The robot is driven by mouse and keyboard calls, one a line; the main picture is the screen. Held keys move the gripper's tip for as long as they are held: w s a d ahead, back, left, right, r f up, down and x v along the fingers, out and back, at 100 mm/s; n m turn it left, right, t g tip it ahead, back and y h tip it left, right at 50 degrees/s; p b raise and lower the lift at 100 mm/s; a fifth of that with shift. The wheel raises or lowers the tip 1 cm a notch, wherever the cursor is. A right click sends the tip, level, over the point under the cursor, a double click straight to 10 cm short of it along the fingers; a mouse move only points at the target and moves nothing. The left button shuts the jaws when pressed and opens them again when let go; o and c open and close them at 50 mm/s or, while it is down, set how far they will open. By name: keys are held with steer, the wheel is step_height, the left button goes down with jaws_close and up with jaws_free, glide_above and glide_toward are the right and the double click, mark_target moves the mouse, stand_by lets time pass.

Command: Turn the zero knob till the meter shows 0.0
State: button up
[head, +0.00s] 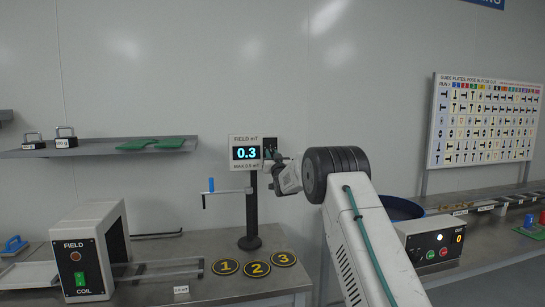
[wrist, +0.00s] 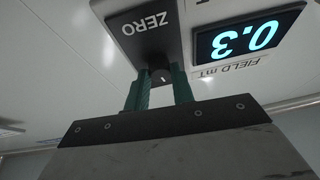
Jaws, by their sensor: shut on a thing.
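The field meter (head: 245,140) stands on a black post at the back of the bench, and its display reads 0.3. In the wrist view the display (wrist: 249,34) appears upside down and also reads 0.3. The zero knob (wrist: 161,76) is a small dark knob with a light mark, below the word ZERO on a dark block. My gripper (wrist: 162,86) has its two green fingers shut on the knob, one on each side. In the head view my gripper (head: 271,160) reaches the meter's right side, and the knob is mostly hidden there.
The field coil box (head: 88,250) stands at the left. Numbered discs (head: 256,268) lie in front of the post.

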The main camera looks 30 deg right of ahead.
steer(key=n+y, duration=0.1)
steer(key=n, duration=0.2)
steer(key=n+y, duration=0.2)
steer(key=n, duration=0.1)
steer(key=shift+d, duration=0.2)
steer(key=shift+n+y, duration=1)
steer(key=shift+n, duration=1.2)
steer(key=shift+g, duration=0.3)
steer(key=o, duration=1)
steer(key=shift+s+r, duration=0.1)
steer(key=shift+s, duration=0.1)
steer(key=v, duration=0.7)
steer(key=shift+s, duration=0.3)
steer(key=shift+d, duration=0.1)
